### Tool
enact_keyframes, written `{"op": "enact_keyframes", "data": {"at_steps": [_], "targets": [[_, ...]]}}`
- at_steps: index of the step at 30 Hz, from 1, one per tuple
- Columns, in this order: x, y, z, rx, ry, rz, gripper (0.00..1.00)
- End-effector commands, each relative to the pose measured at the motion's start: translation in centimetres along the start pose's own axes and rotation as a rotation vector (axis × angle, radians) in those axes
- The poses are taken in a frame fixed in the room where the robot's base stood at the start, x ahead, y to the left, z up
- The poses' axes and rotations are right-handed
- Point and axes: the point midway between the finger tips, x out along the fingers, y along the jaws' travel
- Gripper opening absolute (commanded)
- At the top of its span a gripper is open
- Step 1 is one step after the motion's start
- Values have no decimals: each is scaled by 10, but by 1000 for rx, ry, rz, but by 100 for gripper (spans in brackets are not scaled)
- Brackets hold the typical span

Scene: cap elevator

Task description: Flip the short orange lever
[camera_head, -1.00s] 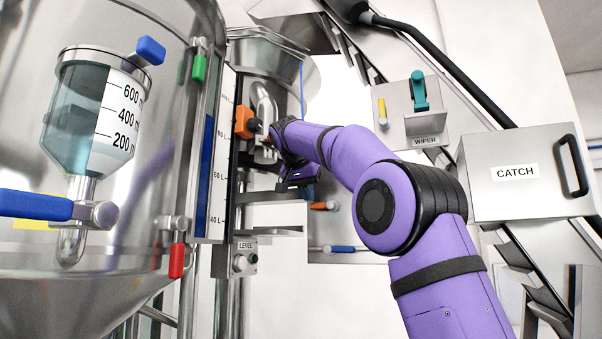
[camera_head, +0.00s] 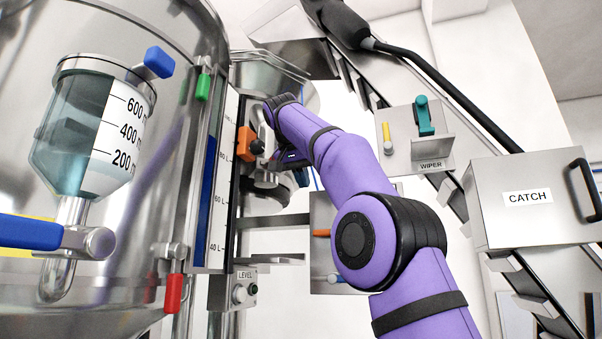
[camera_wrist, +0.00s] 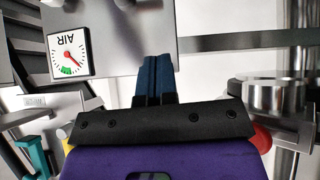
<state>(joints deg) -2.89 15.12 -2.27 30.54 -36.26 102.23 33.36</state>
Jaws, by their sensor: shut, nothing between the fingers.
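The short orange lever (camera_head: 321,233) shows in the head view as a small orange handle on a grey panel (camera_head: 322,270) behind my arm. My arm hides part of this panel. My gripper (camera_head: 283,158) is up and to the left of the lever and apart from it, beside the level gauge; its fingertips are hard to make out there. In the wrist view my gripper (camera_wrist: 157,62) has its two dark blue fingers together and empty, in front of a grey plate with an AIR dial (camera_wrist: 69,52). I cannot make out the orange lever in the wrist view.
A larger orange block (camera_head: 248,144) sits on the level gauge close to my gripper. The big steel tank (camera_head: 150,240) fills the left. The WIPER panel (camera_head: 425,155) with a teal lever and the CATCH box (camera_head: 525,215) stand at the right.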

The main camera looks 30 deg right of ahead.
Motion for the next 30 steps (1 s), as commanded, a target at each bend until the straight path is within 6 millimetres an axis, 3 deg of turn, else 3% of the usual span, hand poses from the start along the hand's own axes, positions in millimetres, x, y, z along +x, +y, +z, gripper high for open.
{"op": "enact_keyframes", "data": {"at_steps": [9,30], "targets": [[-18,1,0,1,1,0,0],[-20,1,1,-2,-1,-1,0]]}}
